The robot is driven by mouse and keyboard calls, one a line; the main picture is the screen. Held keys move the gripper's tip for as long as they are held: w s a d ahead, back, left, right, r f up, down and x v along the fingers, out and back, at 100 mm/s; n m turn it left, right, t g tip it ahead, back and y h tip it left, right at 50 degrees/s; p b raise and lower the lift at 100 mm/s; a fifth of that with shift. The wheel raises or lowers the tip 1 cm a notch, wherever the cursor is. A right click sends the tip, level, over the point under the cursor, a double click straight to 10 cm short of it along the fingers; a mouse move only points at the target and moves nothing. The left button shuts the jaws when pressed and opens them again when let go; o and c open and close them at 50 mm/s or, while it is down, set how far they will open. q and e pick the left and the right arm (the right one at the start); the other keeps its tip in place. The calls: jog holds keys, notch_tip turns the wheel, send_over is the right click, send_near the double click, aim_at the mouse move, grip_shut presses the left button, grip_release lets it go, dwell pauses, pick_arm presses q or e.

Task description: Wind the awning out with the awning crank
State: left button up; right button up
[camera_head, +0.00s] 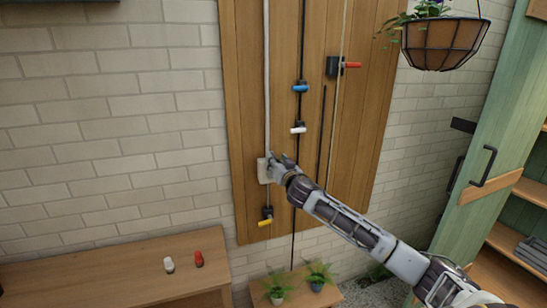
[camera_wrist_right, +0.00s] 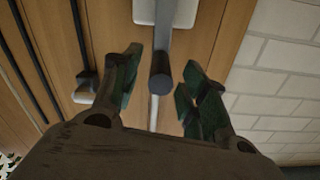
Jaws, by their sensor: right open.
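The awning crank shows in the right wrist view as a grey arm with a dark round grip (camera_wrist_right: 162,75), reaching out from a white box (camera_wrist_right: 165,12). In the head view the white box (camera_head: 264,171) sits on the wooden board at the lower end of a pale vertical pole. My right gripper (camera_head: 277,168) is just in front of that box and hides most of the crank. In the right wrist view my right gripper (camera_wrist_right: 158,88) is open, one finger on each side of the grip, with visible gaps. My left gripper is not in view.
The board also carries a blue handle (camera_head: 300,88), a white handle (camera_head: 298,129), a red handle (camera_head: 352,65) and a yellow handle (camera_head: 265,222). A bench (camera_head: 120,275) stands below left. A hanging basket (camera_head: 440,44) and a green cabinet (camera_head: 490,150) are at the right.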

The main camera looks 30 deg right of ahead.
jog(key=shift+p+x, duration=0.5)
jog(key=shift+x, duration=1.6)
grip_shut()
